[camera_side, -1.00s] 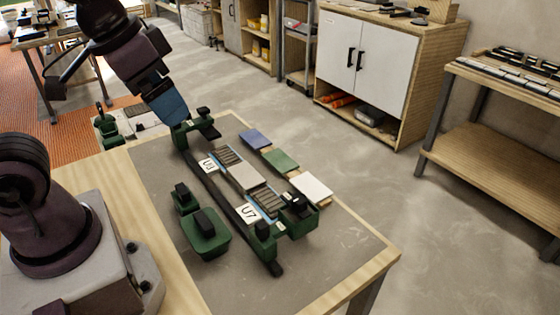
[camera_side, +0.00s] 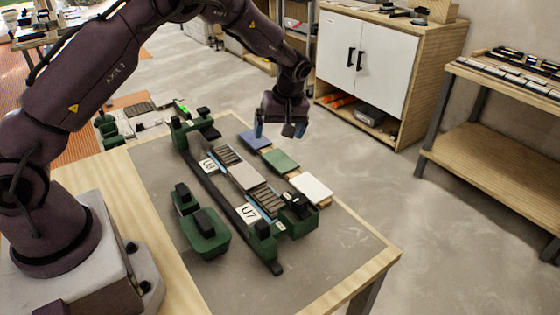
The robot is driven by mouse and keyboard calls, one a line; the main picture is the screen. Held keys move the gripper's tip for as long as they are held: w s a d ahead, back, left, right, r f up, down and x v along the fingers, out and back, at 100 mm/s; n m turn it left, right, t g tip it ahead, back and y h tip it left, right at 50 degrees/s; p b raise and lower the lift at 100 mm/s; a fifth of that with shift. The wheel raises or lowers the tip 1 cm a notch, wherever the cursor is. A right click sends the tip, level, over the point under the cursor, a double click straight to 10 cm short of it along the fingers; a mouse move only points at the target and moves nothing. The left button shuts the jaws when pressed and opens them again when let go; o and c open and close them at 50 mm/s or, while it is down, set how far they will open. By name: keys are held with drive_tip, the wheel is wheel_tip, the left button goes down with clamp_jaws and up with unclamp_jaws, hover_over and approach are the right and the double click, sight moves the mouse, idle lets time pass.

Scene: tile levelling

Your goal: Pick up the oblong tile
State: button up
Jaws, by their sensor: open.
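My gripper (camera_side: 279,132) hangs open, fingers down, above the row of tiles on the right of the bench. Its fingers are apart and nothing shows between them. The row holds a blue tile (camera_side: 252,139) partly behind the left finger, a green tile (camera_side: 281,160) and a white tile (camera_side: 311,187). The gripper is nearest the blue and green tiles in the picture. I cannot tell which tile counts as oblong. A grey plate (camera_side: 243,176) lies between ribbed dark sections in the green-ended fixture.
The long fixture has raised green end blocks (camera_side: 262,243) and a dark rail (camera_side: 226,205). Green blocks with black knobs (camera_side: 207,237) stand to its left. The grey mat (camera_side: 335,240) is clear at the front right. A white cabinet (camera_side: 365,58) stands behind.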

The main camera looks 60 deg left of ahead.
drive_tip(key=w+r+n, duration=0.1)
drive_tip(key=w+n, duration=0.2)
drive_tip(key=n, duration=0.1)
hover_over(280, 160)
drive_tip(key=d, duration=0.2)
drive_tip(key=shift+t+y, duration=0.3)
drive_tip(key=shift+t, duration=0.1)
drive_tip(key=x, duration=0.3)
drive_tip(key=d+x, duration=0.1)
drive_tip(key=x, duration=0.2)
drive_tip(key=shift+s+d+f, duration=0.1)
drive_tip(key=shift+d+f, duration=0.05)
drive_tip(key=shift+f, duration=0.05)
drive_tip(key=shift+d+x, duration=0.15)
drive_tip(key=shift+x, duration=1.4)
drive_tip(key=shift+d+x, duration=0.15)
drive_tip(key=shift+x, duration=1.4)
drive_tip(key=shift+f, duration=0.1)
drive_tip(key=c, duration=0.8)
